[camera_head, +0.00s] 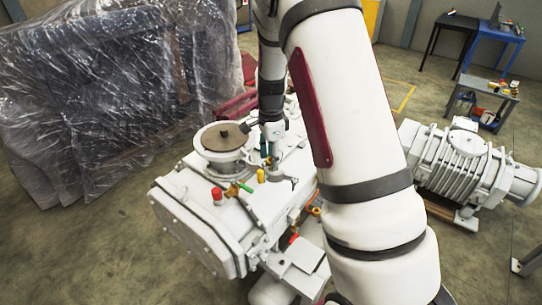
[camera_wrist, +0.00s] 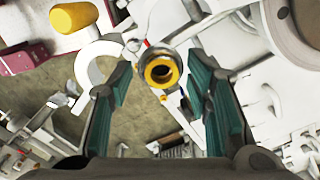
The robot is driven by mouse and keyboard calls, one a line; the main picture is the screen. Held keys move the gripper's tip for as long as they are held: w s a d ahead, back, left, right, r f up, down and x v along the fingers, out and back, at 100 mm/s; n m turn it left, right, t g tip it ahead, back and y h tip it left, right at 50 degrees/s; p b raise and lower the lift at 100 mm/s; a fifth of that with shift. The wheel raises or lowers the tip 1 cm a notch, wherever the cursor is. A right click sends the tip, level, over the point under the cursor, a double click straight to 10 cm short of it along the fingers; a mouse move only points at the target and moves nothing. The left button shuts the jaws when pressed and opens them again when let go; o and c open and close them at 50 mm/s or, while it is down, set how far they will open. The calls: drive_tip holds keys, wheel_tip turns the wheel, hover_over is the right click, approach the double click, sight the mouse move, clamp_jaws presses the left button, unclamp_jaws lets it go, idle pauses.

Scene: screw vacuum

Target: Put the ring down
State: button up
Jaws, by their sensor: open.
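A small ring (camera_wrist: 160,70), pale outside with a yellow inner rim and a dark hole, shows in the wrist view between the fingertips. My gripper (camera_wrist: 160,82) is open, with one teal-padded finger on each side of the ring. A gap shows between the ring and each finger, and I cannot tell what the ring rests on. In the head view my gripper (camera_head: 269,154) points down, low over the top of the white vacuum pump (camera_head: 205,230). The ring cannot be made out there.
A brown disc (camera_head: 224,137) lies on the pump's round flange. Red (camera_head: 217,195) and yellow (camera_head: 261,175) knobs stand up near my gripper. A ribbed white machine (camera_head: 455,165) stands at right. Plastic-wrapped equipment (camera_head: 110,85) fills the left. A small grey table (camera_head: 487,88) stands at back right.

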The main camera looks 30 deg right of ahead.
drive_tip(key=shift+r, duration=0.15)
wheel_tip(320, 180, up, 13)
drive_tip(key=b, duration=0.2)
drive_tip(key=s+a+r+n+t, duration=0.2)
drive_tip(key=s+a+r+n, duration=0.3)
drive_tip(key=s+r, duration=0.15)
drive_tip(key=s+a+r+n+t, duration=0.1)
drive_tip(key=s+a+r+n, duration=0.1)
drive_tip(key=s+a+n, duration=0.2)
drive_tip(key=s+a+r+n+t, duration=0.2)
drive_tip(key=s+a+n, duration=0.2)
drive_tip(key=s+n, duration=0.7)
drive_tip(key=s, duration=0.3)
drive_tip(key=shift+a+t, duration=0.3)
drive_tip(key=shift+a, duration=0.05)
drive_tip(key=shift+d, duration=0.1)
